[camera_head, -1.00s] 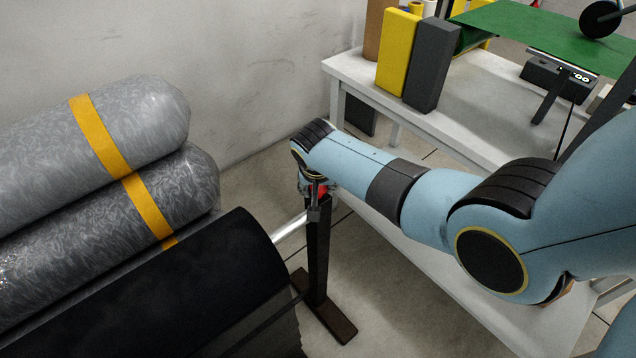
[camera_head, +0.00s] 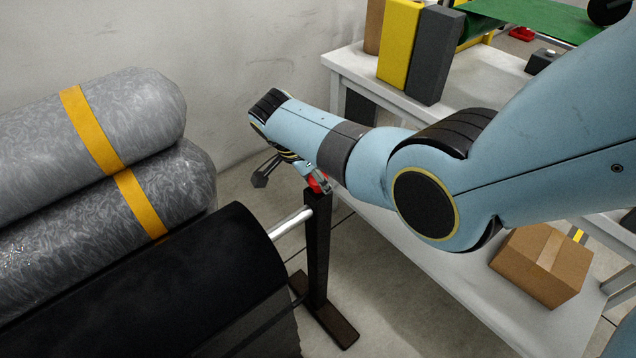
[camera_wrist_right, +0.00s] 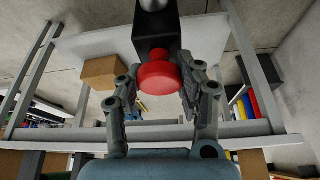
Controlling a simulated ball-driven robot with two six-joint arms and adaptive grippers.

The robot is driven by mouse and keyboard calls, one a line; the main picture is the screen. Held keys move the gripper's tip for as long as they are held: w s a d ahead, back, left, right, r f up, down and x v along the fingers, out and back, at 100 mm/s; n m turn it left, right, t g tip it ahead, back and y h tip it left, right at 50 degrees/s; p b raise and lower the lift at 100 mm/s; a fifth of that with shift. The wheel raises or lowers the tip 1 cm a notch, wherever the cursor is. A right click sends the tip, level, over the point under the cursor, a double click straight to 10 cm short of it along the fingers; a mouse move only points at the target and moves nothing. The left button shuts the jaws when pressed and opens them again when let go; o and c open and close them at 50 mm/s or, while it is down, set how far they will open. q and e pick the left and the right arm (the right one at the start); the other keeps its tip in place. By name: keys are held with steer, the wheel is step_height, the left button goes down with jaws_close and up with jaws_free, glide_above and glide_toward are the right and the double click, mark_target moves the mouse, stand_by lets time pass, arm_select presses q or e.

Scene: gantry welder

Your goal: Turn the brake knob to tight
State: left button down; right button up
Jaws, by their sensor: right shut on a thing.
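The red brake knob (camera_wrist_right: 158,72) sits on the end of a black block (camera_wrist_right: 156,28) in the right wrist view. In the head view the knob (camera_head: 315,184) shows as a small red patch at the top of a dark upright post (camera_head: 317,250), partly covered by my right gripper (camera_head: 322,181). In the wrist view my right gripper (camera_wrist_right: 166,84) has one finger on each side of the knob and is shut on it. No mark showing the knob's setting can be made out. My left gripper is in neither view.
A black roll (camera_head: 200,290) lies left of the post, joined by a metal shaft (camera_head: 291,222). Grey strapped rolls (camera_head: 120,110) are stacked behind it. A white table (camera_head: 450,95) carries yellow and grey blocks. A cardboard box (camera_head: 545,262) is at the lower right.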

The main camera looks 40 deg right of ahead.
steer(key=m+g+b, duration=0.1)
steer(key=m+b, duration=0.1)
steer(key=m, duration=0.2)
steer(key=shift+f+y, duration=0.1)
steer(key=shift+y, duration=0.2)
steer(key=shift+m+g+b, duration=0.4)
steer(key=shift+m+g, duration=0.1)
steer(key=shift+m, duration=0.4)
steer(key=shift+a, duration=0.1)
steer(key=o, duration=1.2)
steer(key=v, duration=1.2)
steer(key=shift+w, duration=0.2)
